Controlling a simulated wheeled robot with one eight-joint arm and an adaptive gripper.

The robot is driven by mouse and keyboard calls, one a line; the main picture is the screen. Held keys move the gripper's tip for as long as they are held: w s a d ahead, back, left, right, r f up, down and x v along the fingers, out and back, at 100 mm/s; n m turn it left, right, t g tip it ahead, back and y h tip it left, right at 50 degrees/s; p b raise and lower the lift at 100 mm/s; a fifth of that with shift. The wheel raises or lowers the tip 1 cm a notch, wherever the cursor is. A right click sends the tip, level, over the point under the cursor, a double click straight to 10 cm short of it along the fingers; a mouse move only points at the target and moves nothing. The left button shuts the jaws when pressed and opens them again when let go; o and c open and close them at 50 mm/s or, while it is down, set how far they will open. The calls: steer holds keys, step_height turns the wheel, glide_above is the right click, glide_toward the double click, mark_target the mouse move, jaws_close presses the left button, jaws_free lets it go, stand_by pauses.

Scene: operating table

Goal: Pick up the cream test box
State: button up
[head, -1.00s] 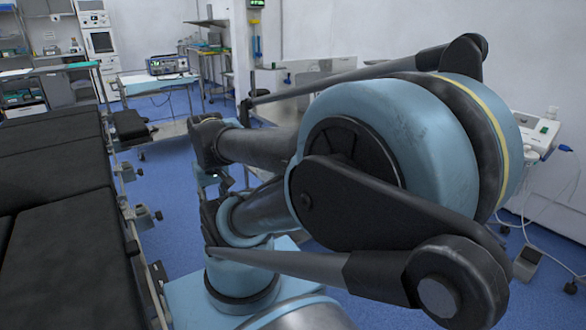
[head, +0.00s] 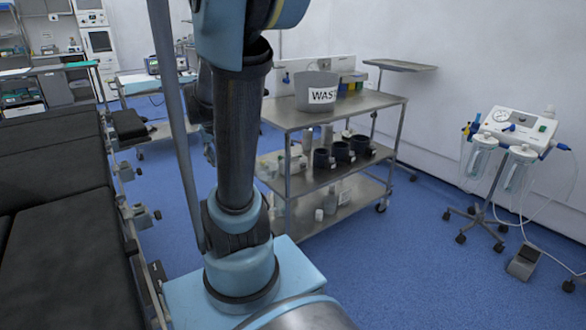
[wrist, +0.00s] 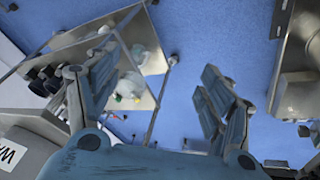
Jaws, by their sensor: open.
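I cannot make out the cream test box with certainty in either view. A small pale, box-like item (head: 270,164) is on the middle shelf of the steel trolley (head: 385,102), partly hidden behind my arm in the head view. My gripper (wrist: 160,68) shows in the wrist view with its two blue fingers spread apart and nothing between them. It is above the floor beside the trolley shelves. In the head view my gripper is not seen.
A grey waste bin (head: 316,92) and coloured boxes stand on the trolley top. Dark cups (head: 343,152) and bottles are on its shelves. A black operating table (head: 60,230) is at left, a suction unit (head: 515,130) at right. Blue floor between trolley and suction unit is clear.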

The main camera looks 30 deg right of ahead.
steer(key=w+d+f+m+g+h, duration=0.1)
steer(key=w+d+f+m+h, duration=0.25)
steer(key=w+d, duration=0.75)
steer(key=w+d+f+m+h, duration=0.2)
steer(key=w+d+f+m, duration=0.3)
steer(key=w+d, duration=0.55)
steer(key=m+h, duration=0.2)
steer(key=m, duration=0.1)
glide_toward(295, 165)
steer(key=shift+g, duration=0.3)
steer(key=w+d+f, duration=0.1)
steer(key=d, duration=0.1)
steer(key=w+d+f, duration=0.1)
steer(key=d+f, duration=0.1)
steer(key=d, duration=0.1)
steer(key=w+d+f, duration=0.1)
steer(key=w+d, duration=0.1)
steer(key=d, duration=0.1)
steer(key=shift+f, duration=0.2)
steer(key=c, duration=1.4)
